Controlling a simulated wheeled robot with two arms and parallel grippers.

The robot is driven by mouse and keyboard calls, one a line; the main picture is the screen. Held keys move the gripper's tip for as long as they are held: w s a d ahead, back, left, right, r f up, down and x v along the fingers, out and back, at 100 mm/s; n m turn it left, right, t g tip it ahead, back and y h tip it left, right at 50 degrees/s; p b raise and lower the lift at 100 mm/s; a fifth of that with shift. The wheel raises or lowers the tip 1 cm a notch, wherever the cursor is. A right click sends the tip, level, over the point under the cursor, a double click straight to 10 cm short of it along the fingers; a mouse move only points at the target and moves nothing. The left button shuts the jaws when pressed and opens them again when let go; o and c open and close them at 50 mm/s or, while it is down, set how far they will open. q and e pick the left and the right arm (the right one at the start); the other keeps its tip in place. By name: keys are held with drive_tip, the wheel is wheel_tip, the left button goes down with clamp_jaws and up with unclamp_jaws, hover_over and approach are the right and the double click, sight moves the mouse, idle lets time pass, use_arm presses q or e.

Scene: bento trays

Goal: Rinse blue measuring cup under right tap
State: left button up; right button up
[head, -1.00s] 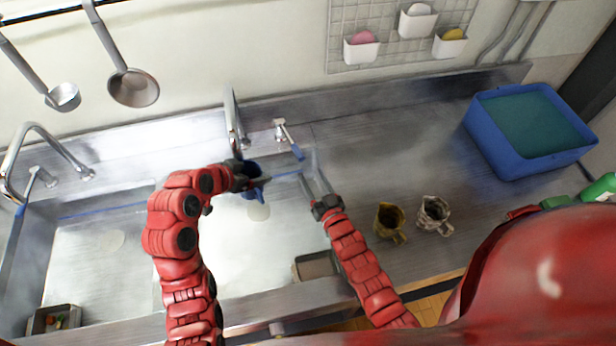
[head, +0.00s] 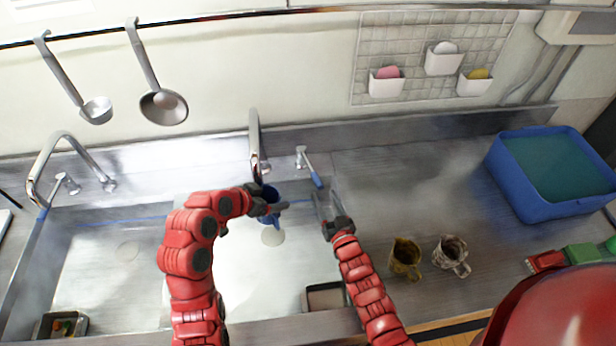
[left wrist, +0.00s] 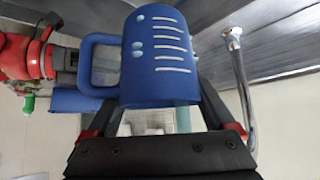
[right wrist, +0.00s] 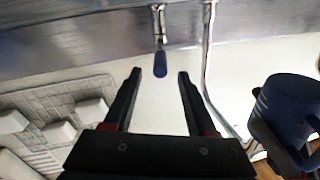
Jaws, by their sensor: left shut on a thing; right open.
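The blue measuring cup (head: 271,192) is held over the right basin, close to the right tap's spout (head: 256,150). My left gripper (head: 268,208) is shut on it. In the left wrist view the cup (left wrist: 160,55) shows white marks and a handle on its left. I cannot tell whether water runs. The right tap's lever (head: 310,168) has a blue grip, right of the spout. My right gripper (head: 328,208) is open and empty just in front of the lever. In the right wrist view the lever's blue grip (right wrist: 160,64) appears between the open fingers.
Two mugs, one brownish (head: 405,258) and one patterned (head: 450,254), stand on the counter to the right. A blue tub (head: 530,205) is at the far right. The left tap (head: 70,145) serves the left basin. Ladles (head: 163,106) hang at the wall.

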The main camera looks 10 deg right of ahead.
sight(314, 172)
drive_tip(key=w, duration=0.3)
drive_tip(key=w+a, duration=0.1)
drive_tip(key=w, duration=0.2)
drive_tip(key=w+a, duration=0.1)
drive_tip(key=w, duration=0.3)
drive_tip(key=shift+c, duration=0.2)
clamp_jaws()
idle(1.1)
